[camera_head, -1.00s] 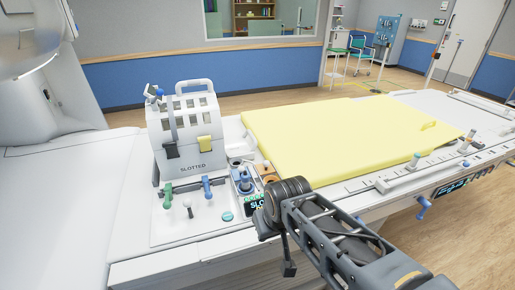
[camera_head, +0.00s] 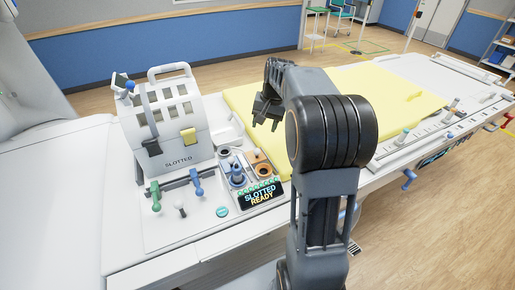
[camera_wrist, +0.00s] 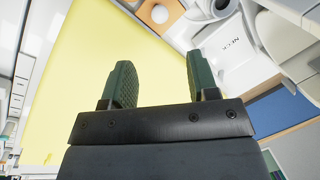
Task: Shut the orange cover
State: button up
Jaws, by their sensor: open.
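A small orange piece (camera_head: 262,167) with a dark round opening sits on the bed unit, right of a blue knob, behind the display. I cannot tell whether it is the cover itself or whether it is open or shut. In the wrist view, an orange-brown piece (camera_wrist: 152,14) with a pale round spot shows at the top edge, partly cut off. My gripper (camera_head: 266,112) is open and empty, raised above the near left part of the yellow pad. In the wrist view, its two green fingers (camera_wrist: 157,70) stand apart with nothing between them.
A yellow pad (camera_head: 350,100) covers the bed right of the orange piece. A white slotted housing (camera_head: 175,125) stands to the left. A blue knob (camera_head: 237,172), a grey cup (camera_head: 224,154), small levers (camera_head: 181,208) and a "SLOTTED READY" display (camera_head: 262,196) crowd round the orange piece.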

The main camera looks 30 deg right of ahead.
aim_at(257, 149)
jog(key=f, duration=0.4)
jog(key=w+a+f, duration=0.1)
jog(key=f, duration=0.3)
jog(key=a+f, duration=0.1)
jog(key=f, duration=0.3)
jog(key=shift+w+p, duration=0.15)
jog(key=shift+p, duration=0.25)
grip_shut()
